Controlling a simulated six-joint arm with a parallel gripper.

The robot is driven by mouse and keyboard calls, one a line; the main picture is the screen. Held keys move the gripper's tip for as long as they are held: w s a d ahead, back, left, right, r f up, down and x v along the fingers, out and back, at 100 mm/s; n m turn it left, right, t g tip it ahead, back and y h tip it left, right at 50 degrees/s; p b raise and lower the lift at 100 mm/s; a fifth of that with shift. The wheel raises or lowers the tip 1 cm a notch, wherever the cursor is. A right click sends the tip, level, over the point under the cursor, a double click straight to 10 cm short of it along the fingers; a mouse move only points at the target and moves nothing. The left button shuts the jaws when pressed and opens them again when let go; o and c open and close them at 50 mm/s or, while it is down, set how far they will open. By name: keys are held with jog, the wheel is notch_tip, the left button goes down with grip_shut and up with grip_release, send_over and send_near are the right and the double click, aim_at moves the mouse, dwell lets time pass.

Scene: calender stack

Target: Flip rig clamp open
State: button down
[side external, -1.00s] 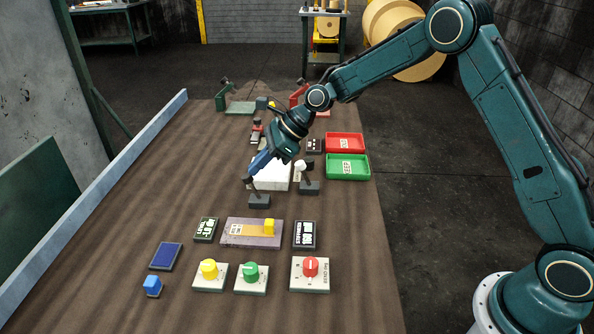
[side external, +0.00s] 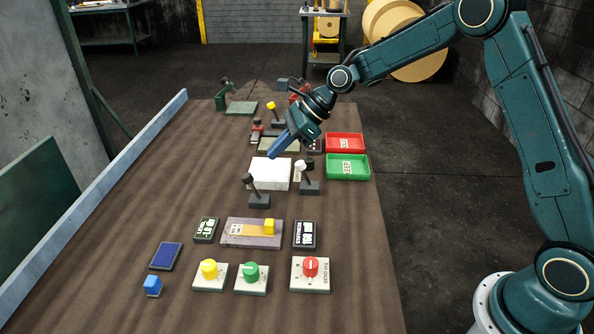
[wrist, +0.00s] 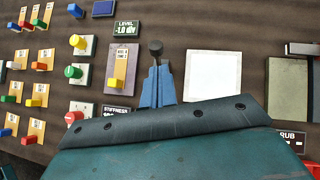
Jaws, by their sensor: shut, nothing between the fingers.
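My gripper (side external: 272,154) has its blue fingers shut and empty, raised above the white plate (side external: 270,174). No clamp label is readable, so I cannot tell which fixture is the rig clamp. A black-knobbed lever (side external: 250,182) stands tilted on a dark base in front of the white plate. A white-knobbed lever (side external: 301,168) stands to the right of the plate. A small red-and-dark fixture (side external: 257,130) stands farther back.
Red (side external: 345,142) and green (side external: 347,167) trays lie at the right. A yellow slider block (side external: 269,227), display panels and dial boxes with a yellow (side external: 209,268), green (side external: 251,271) and red knob (side external: 310,266) lie in front. A yellow-knobbed lever (side external: 271,106) stands at the back.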

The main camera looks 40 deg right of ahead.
jog(key=s+d+r, duration=0.1)
jog(key=d+r, duration=0.2)
jog(key=r, duration=0.4)
dwell(0.4)
jog(key=s+d+r+n+t+h, duration=0.15)
jog(key=s+r+n, duration=0.25)
jog(key=s+n, duration=0.4)
jog(key=s+r+n+g+h, duration=0.1)
jog(key=s+r+n+h, duration=0.3)
jog(key=s, duration=0.6)
jog(key=s+d+f+n+h, duration=0.1)
jog(key=s+d+n, duration=0.1)
jog(key=s+n, duration=0.4)
jog(key=s+d+f+n+h, duration=0.1)
jog(key=s+n, duration=0.5)
jog(key=s, duration=0.6)
jog(key=shift+s+d+f+t, duration=0.15)
jog(key=shift+d+f+t, duration=0.2)
jog(key=shift+d, duration=0.4)
